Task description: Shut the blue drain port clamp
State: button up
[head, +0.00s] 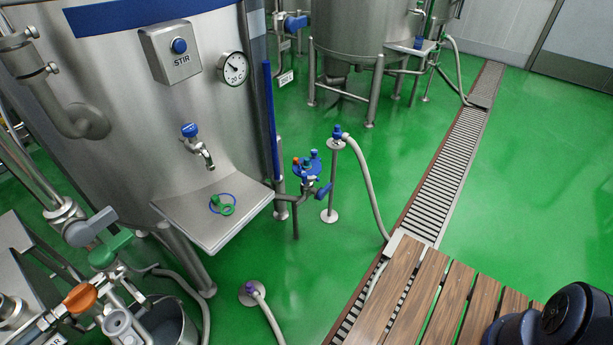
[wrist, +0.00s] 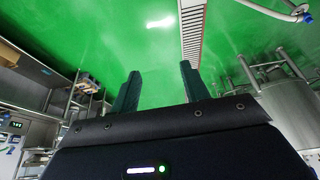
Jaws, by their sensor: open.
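A blue clamp (head: 337,132) sits at the top of a slim steel drain post (head: 332,180) in the head view, beside the large tank. A pale hose (head: 370,185) runs from it down to the floor drain. Whether the clamp is open or shut is too small to tell. My gripper (wrist: 160,72) is open and empty in the wrist view, its two dark fingers apart over green floor. It is away from the clamp and does not show in the head view. A pale hose with a small blue part (wrist: 305,15) shows at the top right of the wrist view.
A blue-topped valve cluster (head: 306,168) stands just left of the post. A purple-clamped port (head: 250,289) with a hose is on the floor. A slatted wooden platform (head: 432,293) lies at the front. A floor drain grate (head: 450,160) runs back; green floor right of it is clear.

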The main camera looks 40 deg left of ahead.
jog(key=shift+w+a, duration=0.1)
jog(key=c, duration=0.3)
jog(key=shift+w+a+r+n, duration=0.25)
jog(key=shift+w+a, duration=0.05)
jog(key=shift+w, duration=0.25)
jog(key=shift+w+a+r+n, duration=0.25)
jog(key=shift+w, duration=0.25)
grip_shut()
jog(key=w+a+r+n+g+y, duration=0.15)
jog(key=w+a+n, duration=0.65)
jog(key=w+a, duration=0.9)
jog(key=w+a+f+n+g, duration=0.1)
jog(key=w+a+f+n, duration=0.2)
jog(key=a, duration=0.6)
jog(key=w+a+f+n, duration=0.2)
jog(key=a+f+n, duration=0.1)
jog(key=a, duration=0.5)
jog(key=w+a+f+n+g, duration=0.1)
jog(key=w+a+f+n, duration=0.2)
jog(key=a, duration=0.6)
jog(key=n+g, duration=0.4)
jog(key=n, duration=0.8)
send_over(306, 176)
jog(key=s+a, duration=0.2)
jog(key=a, duration=0.1)
notch_tip(306, 176, down, 38)
notch_tip(306, 176, down, 9)
jog(key=shift+w+d, duration=0.4)
jog(key=shift+w, duration=0.05)
